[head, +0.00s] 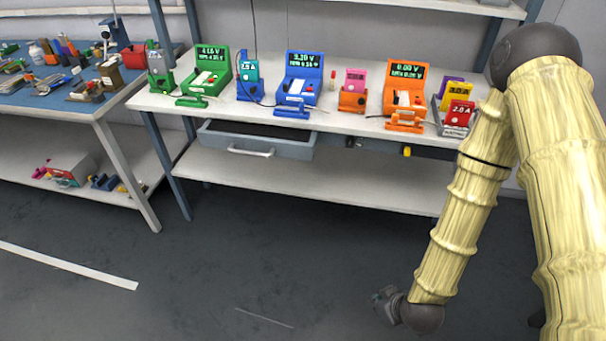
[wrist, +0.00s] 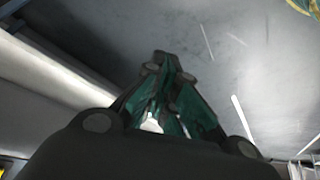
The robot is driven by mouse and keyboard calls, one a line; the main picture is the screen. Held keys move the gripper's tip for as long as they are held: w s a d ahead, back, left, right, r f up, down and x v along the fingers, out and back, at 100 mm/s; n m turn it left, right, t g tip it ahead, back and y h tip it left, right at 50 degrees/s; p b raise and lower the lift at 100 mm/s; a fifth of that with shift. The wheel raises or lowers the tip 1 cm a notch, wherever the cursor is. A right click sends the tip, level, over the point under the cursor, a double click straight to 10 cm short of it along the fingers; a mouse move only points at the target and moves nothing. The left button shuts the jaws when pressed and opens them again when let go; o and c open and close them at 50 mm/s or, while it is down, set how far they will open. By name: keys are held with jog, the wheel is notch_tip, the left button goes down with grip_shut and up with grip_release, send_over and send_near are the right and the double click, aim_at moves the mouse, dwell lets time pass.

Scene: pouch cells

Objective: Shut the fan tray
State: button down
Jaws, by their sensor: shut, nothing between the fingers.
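A grey tray with a pale handle (head: 250,152) hangs under the white bench top at its left part, and I take it to be the fan tray. It sticks out toward me, so its dark inside (head: 262,131) shows. My gripper (head: 383,300) hangs low over the floor, in front of the bench and well to the right of the tray, apart from it. In the wrist view my gripper's dark and green fingers (wrist: 163,62) are closed together with nothing between them. The tray cannot be made out in the wrist view.
The bench top (head: 335,122) carries green, blue and orange testers with coloured cells. A lower shelf (head: 310,184) runs under the tray and looks bare. A yellow knob (head: 407,151) shows under the bench's right part. A blue-topped table (head: 60,98) stands left. The floor in front is clear.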

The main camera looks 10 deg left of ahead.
jog(key=w+a+r+n+t+y+b, duration=0.2)
jog(key=w+a+n+b, duration=0.25)
jog(key=w, duration=0.25)
jog(key=w+a+r+n+t+y+b, duration=0.2)
jog(key=w+a+n+t+b, duration=0.15)
jog(key=w+a+b, duration=0.35)
jog(key=w+a+r+n+t+y+b, duration=0.2)
jog(key=w+a+r+n+y+b, duration=0.1)
jog(key=w+a+r+n, duration=0.25)
jog(key=w+a+r+n+t+y+b, duration=0.1)
jog(key=w+a+r+n+y+b, duration=0.2)
jog(key=r+n, duration=0.45)
jog(key=m+b, duration=0.2)
jog(key=b, duration=0.1)
send_near(291, 151)
jog(key=a, duration=0.4)
jog(key=shift+w+d+h, duration=0.15)
jog(key=shift+w+d, duration=0.05)
jog(key=shift+w, duration=0.6)
jog(key=shift+w+d+h, duration=0.15)
jog(key=shift+w, duration=0.6)
